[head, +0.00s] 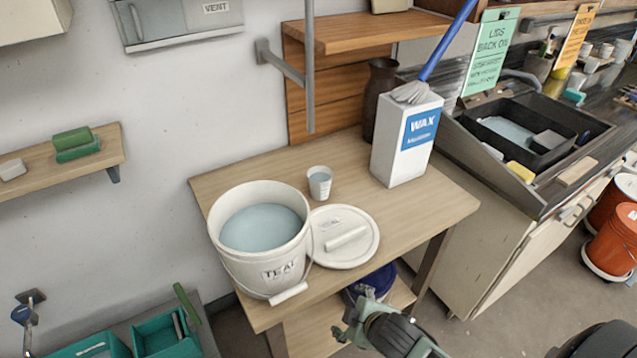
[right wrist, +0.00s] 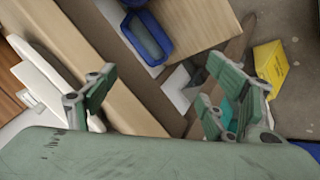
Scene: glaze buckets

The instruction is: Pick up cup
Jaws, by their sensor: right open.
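A small white cup (head: 319,183) with markings on its side stands upright on the wooden table (head: 440,208), behind the round white lid (head: 362,250) and right of the large white bucket (head: 284,275). My right gripper (head: 352,318) is low in front of the table's front edge, below and nearer than the cup, and apart from it. In the right wrist view its two green fingers (right wrist: 160,78) are spread wide with nothing held between them. The cup is not recognisable in the right wrist view. My left gripper is not in view.
The bucket holds pale blue liquid. A white wax box (head: 402,165) and a dark brown vase (head: 379,90) stand behind the cup to the right. A blue bucket (head: 372,280) sits on the lower shelf.

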